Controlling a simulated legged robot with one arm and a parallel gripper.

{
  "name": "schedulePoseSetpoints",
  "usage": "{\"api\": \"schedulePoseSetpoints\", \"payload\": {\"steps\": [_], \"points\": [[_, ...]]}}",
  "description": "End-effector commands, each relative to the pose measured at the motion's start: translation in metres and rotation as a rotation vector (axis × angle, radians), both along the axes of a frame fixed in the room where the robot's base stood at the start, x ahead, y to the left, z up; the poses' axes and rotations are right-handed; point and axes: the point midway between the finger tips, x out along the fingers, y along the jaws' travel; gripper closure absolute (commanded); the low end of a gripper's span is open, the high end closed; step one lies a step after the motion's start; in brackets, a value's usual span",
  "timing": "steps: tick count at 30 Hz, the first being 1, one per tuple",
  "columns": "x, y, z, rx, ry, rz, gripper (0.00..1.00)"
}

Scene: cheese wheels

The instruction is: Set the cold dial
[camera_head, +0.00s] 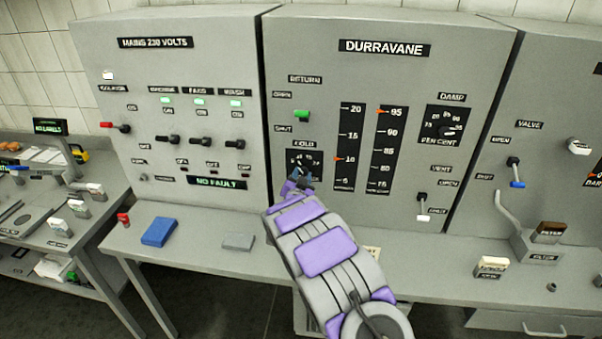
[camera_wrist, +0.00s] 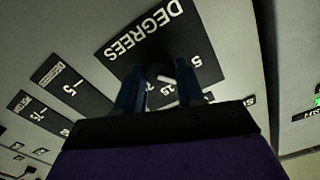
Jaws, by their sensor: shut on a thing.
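The cold dial (camera_head: 302,158) is a black plate with white marks, low on the left of the DURRAVANE panel, under the word COLD. My gripper (camera_head: 299,179) is at the lower part of this dial and partly covers it. In the wrist view the dial plate (camera_wrist: 128,38) reads DEGREES and appears turned. The dark knob (camera_wrist: 163,68) with a white pointer lies between the two blue fingers of my gripper (camera_wrist: 160,82), which are shut on it. The pointer's exact reading is hard to make out, as the fingers cover part of the scale.
Right of the dial are two vertical scales (camera_head: 370,150) and a DAMP dial (camera_head: 447,124). The left panel (camera_head: 190,60) holds several switches. A blue block (camera_head: 159,231) and a grey block (camera_head: 238,241) lie on the bench below.

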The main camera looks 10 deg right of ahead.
Motion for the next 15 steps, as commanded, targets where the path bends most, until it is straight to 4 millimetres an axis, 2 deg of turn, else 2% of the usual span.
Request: {"api": "schedulePoseSetpoints", "payload": {"steps": [1, 15], "points": [[0.0004, 0.0004, 0.0045, -0.036, 0.009, 0.000, 0.93], [0.0009, 0.0011, 0.0049, -0.324, 0.099, 0.002, 0.93]]}}
